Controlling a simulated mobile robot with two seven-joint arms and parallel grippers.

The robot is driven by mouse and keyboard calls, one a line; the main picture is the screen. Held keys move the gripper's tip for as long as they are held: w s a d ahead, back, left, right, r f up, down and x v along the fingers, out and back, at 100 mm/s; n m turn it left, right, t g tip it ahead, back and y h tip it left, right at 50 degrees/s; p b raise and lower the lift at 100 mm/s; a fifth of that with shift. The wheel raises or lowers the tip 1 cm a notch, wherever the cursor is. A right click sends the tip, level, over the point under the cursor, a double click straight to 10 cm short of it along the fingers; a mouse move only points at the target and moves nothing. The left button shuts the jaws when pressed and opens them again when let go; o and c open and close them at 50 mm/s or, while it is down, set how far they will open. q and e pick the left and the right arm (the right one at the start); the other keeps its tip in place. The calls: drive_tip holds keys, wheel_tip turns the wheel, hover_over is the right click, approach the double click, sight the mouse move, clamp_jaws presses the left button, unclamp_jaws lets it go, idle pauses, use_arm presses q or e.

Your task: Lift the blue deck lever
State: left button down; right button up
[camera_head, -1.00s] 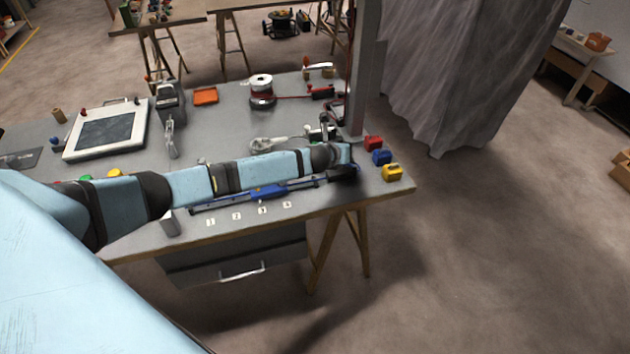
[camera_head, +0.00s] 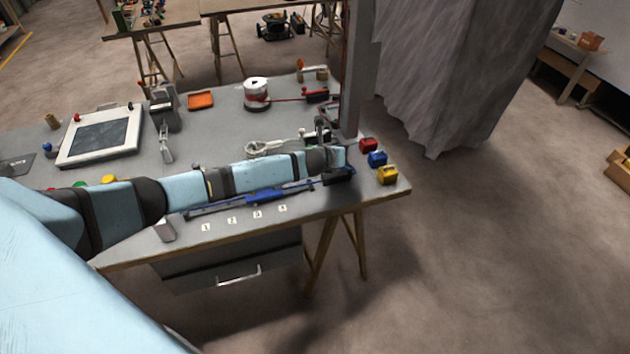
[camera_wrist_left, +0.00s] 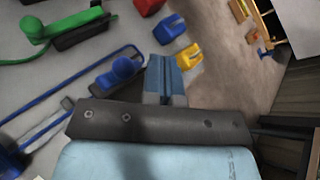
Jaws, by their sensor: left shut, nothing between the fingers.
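The blue deck lever (camera_wrist_left: 118,72) shows in the left wrist view as a blue handle on a dark base, with a blue line running beside it. My left gripper (camera_wrist_left: 166,66) is shut and empty. Its fingers appear just right of the lever; I cannot tell whether they touch it. In the head view my left gripper (camera_head: 344,157) is over the right end of the workbench (camera_head: 225,128), and my arm and wrist hide most of the lever there. My right gripper is in neither view.
Red (camera_head: 368,145), blue (camera_head: 377,159) and yellow (camera_head: 387,175) blocks stand near the bench's right edge. A green lever (camera_wrist_left: 68,25) lies farther along the bench. A grey post (camera_head: 357,80) rises behind my gripper.

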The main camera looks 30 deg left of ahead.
use_arm(q)
drive_tip(key=shift+r, duration=0.1)
drive_tip(key=w+r+v, duration=0.1)
drive_tip(key=v, duration=1.3)
drive_tip(key=s+a+f+n+t+b, duration=0.25)
drive_tip(key=s+f+n+b, duration=0.35)
drive_tip(key=n, duration=0.7)
drive_tip(key=w+f+n, duration=0.1)
drive_tip(key=w+f, duration=0.2)
drive_tip(key=w, duration=1.2)
drive_tip(key=shift+d+g, duration=0.3)
drive_tip(key=shift+g, duration=0.15)
drive_tip(key=shift+r+p, duration=0.15)
drive_tip(key=shift+p, duration=0.2)
